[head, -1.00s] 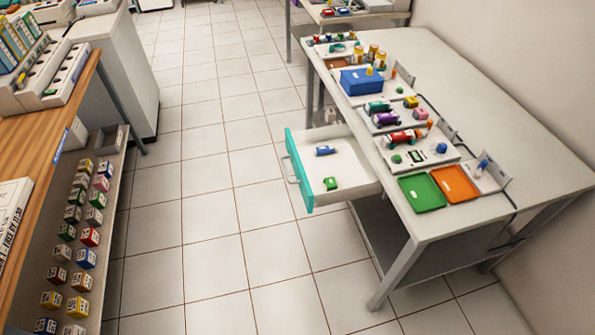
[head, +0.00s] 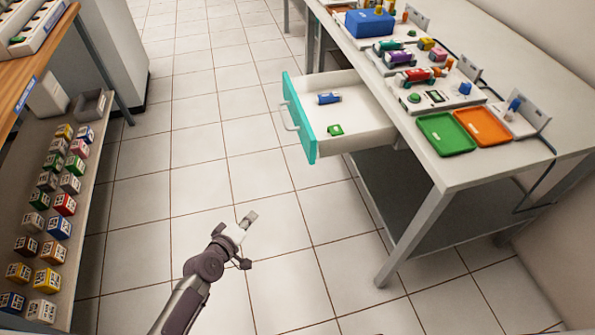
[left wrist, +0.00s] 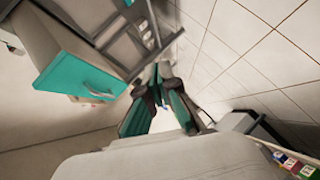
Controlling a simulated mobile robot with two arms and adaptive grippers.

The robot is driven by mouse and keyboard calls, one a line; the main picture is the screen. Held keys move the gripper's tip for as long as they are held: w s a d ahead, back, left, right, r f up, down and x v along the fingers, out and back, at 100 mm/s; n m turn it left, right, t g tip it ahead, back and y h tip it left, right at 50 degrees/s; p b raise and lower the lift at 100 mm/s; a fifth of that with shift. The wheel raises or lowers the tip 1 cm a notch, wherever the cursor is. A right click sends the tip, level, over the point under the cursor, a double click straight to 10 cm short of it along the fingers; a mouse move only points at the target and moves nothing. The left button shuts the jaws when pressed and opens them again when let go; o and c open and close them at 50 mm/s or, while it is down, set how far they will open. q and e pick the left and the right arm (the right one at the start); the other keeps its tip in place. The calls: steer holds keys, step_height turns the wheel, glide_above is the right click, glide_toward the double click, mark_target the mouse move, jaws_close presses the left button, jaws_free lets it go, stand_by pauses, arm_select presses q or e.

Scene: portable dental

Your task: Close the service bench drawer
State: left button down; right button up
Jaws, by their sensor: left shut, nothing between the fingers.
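The service bench drawer (head: 345,136) is pulled out from the bench (head: 440,190), its teal front (head: 304,128) and pale handle (head: 288,117) facing left. A blue item (head: 329,98) and a green item (head: 335,130) lie inside it. My left gripper (head: 249,219) is shut and empty, over the floor in front of and left of the drawer, apart from it. In the left wrist view the teal drawer front (left wrist: 78,68) is at upper left, and my left gripper's fingers (left wrist: 160,95) are in the middle. My right gripper is not in view.
A green tray (head: 446,134) and an orange tray (head: 483,126) sit on the bench top with several small devices. A shelf (head: 85,225) with several small boxes stands at the left. The tiled floor between is clear.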

mark_target(305, 141)
arm_select(q)
steer(key=w+d+r+n+t+h+b, duration=0.2)
steer(key=r, duration=0.5)
steer(key=w+d+r+n+t+h+b, duration=0.1)
steer(key=w+d+r+t+h+b, duration=0.15)
steer(key=r, duration=0.35)
steer(key=shift+g+y, duration=0.45)
steer(key=x, duration=0.4)
steer(key=d+x, duration=0.1)
steer(key=x, duration=0.3)
steer(key=s+d+x, duration=0.1)
steer(key=x, duration=0.3)
steer(key=shift+s+a+b, duration=0.1)
steer(key=shift+b, duration=0.25)
steer(key=shift+d, duration=0.45)
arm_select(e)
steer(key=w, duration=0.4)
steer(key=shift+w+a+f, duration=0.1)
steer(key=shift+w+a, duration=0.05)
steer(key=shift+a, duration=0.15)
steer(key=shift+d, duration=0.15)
